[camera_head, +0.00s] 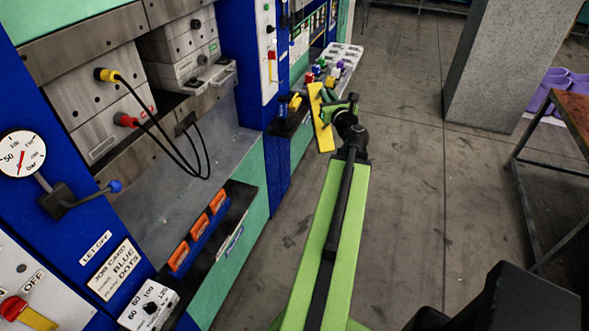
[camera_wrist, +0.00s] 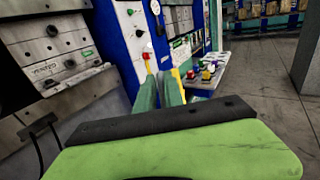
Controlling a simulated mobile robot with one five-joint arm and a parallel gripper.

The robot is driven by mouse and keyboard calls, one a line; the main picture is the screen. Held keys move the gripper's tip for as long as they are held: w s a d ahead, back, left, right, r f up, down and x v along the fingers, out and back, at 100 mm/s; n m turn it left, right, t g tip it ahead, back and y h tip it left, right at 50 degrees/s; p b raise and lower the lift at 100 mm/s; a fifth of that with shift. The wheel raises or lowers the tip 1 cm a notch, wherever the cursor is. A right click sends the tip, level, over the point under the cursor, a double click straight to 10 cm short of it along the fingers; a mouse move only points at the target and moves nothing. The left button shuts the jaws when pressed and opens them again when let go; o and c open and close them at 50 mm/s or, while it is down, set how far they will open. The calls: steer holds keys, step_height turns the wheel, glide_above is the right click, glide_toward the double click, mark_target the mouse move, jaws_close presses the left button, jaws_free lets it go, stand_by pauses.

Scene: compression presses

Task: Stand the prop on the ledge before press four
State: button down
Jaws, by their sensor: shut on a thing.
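The prop is a flat yellow bar (camera_head: 319,122), held roughly upright and slightly tilted in the head view. My gripper (camera_head: 328,111) is shut on it, over the floor just right of the farther press. In the wrist view my gripper's two green fingers (camera_wrist: 160,88) point ahead, with a yellow sliver of the prop (camera_wrist: 176,75) by the right finger; the rest is hidden. The farther blue press (camera_head: 242,55) has a short dark ledge (camera_head: 284,126), left of the prop and apart from it in the picture. I cannot read any press number.
The near press has a dark ledge (camera_head: 208,262) with orange pieces (camera_head: 197,229) in a blue holder. A panel of coloured knobs (camera_head: 330,72) lies beyond the prop. A grey pillar (camera_head: 498,65), purple bins (camera_head: 556,90) and a table (camera_head: 572,115) stand right. The floor between is clear.

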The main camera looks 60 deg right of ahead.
steer(key=a+f+n+t+y+b, duration=0.5)
steer(key=a+f+y+b, duration=0.3)
steer(key=b, duration=1)
steer(key=w+a+f+n+t+y+b, duration=0.1)
steer(key=a+f+n+t+y+b, duration=0.5)
steer(key=b, duration=1.2)
steer(key=a+f+y, duration=0.3)
steer(key=f+y, duration=0.2)
steer(key=f, duration=0.2)
steer(key=shift+t+b, duration=0.4)
steer(key=shift+f+n, duration=0.2)
steer(key=shift+n, duration=0.1)
